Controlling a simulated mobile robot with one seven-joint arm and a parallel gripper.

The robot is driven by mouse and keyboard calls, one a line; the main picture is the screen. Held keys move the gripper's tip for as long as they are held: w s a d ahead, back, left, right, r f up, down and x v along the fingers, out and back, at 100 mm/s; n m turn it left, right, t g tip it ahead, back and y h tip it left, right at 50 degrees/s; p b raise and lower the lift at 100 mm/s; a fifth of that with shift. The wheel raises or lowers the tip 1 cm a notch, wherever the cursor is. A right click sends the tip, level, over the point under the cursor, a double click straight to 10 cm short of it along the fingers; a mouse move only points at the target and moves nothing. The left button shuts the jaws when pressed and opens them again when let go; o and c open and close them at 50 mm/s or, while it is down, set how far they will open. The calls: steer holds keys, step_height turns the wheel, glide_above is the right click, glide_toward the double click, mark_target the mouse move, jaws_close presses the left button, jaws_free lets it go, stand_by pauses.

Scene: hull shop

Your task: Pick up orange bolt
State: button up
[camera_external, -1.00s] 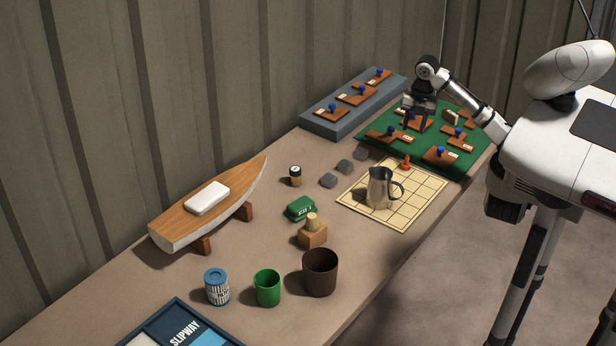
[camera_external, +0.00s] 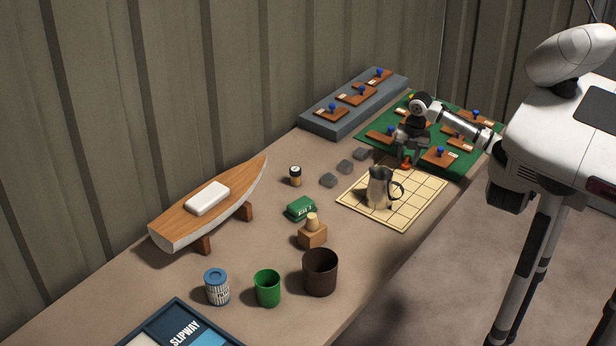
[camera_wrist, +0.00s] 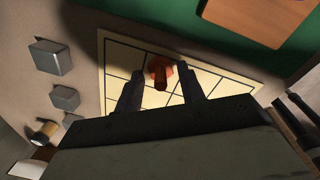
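The orange bolt (camera_external: 406,163) stands at the far corner of a cream grid mat (camera_external: 411,218), partly hidden by my gripper in the external view. In the wrist view the bolt (camera_wrist: 161,73) shows beyond and between my fingertips, near the mat's edge (camera_wrist: 118,60). My gripper (camera_external: 402,163) points down just above or beside the bolt in the external view. In the wrist view my gripper (camera_wrist: 161,78) has its two fingers apart, with nothing held between them. Whether the fingertips are level with the bolt I cannot tell.
A metal pitcher (camera_external: 379,190) stands on the mat close to the bolt. A green board (camera_external: 476,160) with wooden pieces and blue knobs lies behind. Several grey blocks (camera_external: 345,167) sit left of the mat. The mat's near right part is clear.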

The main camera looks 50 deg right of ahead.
jaws_close()
steer(key=shift+r, duration=0.1)
stand_by(0.3)
